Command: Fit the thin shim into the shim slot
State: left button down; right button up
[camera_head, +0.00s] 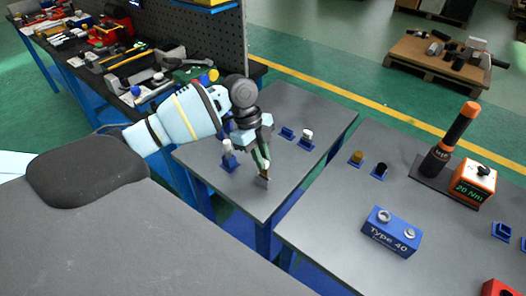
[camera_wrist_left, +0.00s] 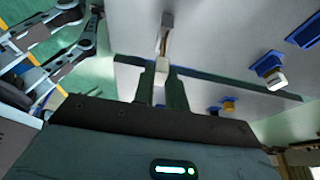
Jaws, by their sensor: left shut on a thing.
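My left gripper (camera_head: 263,168) comes in from the left, pointing down over the middle grey table. It is shut on a small thin grey-brown piece (camera_head: 264,181), which looks like the shim and sits at or just above the tabletop; contact is unclear. I cannot make out the shim slot for certain. My right gripper is not in view.
A blue holder with a white-topped part (camera_head: 228,158) stands left of the gripper. More blue holders (camera_head: 287,133) stand behind. The right table carries a blue "Type 40" block (camera_head: 391,231), an orange "20 Nm" box (camera_head: 473,184) and an orange-handled tool (camera_head: 452,140).

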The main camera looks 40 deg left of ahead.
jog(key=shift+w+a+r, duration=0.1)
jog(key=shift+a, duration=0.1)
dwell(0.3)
pick_arm(q)
jog(key=shift+f, duration=0.7)
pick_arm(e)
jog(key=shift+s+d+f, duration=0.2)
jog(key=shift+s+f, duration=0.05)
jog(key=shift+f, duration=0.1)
pick_arm(q)
jog(key=shift+f+b, duration=0.4)
jog(key=shift+f, duration=0.5)
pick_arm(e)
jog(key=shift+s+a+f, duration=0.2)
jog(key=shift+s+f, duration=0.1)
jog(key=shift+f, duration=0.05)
pick_arm(q)
jog(key=shift+f, duration=0.55)
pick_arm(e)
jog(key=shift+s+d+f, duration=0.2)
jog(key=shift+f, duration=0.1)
pick_arm(q)
jog(key=c, duration=1.3)
grip_release()
jog(key=shift+c, duration=0.2)
jog(key=shift+r, duration=0.1)
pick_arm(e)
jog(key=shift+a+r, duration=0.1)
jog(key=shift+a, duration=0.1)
